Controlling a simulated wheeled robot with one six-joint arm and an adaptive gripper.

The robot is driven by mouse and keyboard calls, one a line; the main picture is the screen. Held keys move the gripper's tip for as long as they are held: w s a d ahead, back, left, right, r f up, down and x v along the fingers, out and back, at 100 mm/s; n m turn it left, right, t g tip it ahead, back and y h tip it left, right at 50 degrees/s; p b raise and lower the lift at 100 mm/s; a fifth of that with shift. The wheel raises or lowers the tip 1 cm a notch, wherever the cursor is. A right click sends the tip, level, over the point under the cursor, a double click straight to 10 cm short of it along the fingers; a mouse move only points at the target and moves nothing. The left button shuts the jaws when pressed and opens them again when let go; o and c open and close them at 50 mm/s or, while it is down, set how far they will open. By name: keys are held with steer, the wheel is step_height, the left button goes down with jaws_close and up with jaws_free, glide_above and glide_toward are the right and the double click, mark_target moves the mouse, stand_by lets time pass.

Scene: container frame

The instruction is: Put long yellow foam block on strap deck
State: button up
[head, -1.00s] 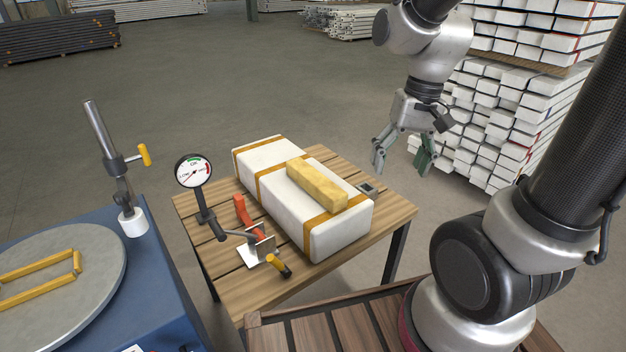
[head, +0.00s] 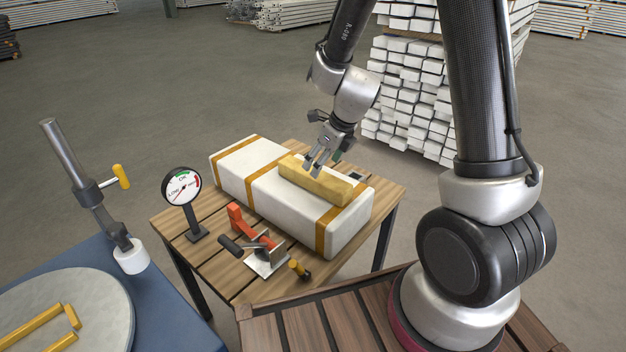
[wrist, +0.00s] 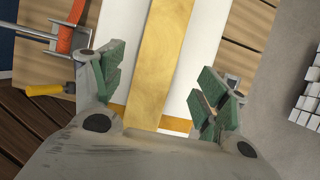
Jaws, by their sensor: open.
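The long yellow foam block (head: 328,186) lies flat along the top of a white wrapped bundle (head: 285,214) with orange straps. The bundle rests on a slatted wooden table (head: 218,272); I cannot tell for sure which surface is the strap deck. My gripper (head: 312,166) is open and empty, pointing down just above the block's far half. In the wrist view the block (wrist: 165,50) runs lengthwise between the two green-padded fingers (wrist: 163,66), with a gap on each side. The fingers hide a little of the block in the head view.
A blue machine with a round grey plate (head: 95,310) is at left. Stacked white bundles (head: 405,95) stand behind.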

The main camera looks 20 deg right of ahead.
steer(key=x, duration=0.7)
steer(key=shift+a+f, duration=0.15)
steer(key=shift+a, duration=0.05)
steer(key=shift+c, duration=0.5)
steer(key=c, duration=0.9)
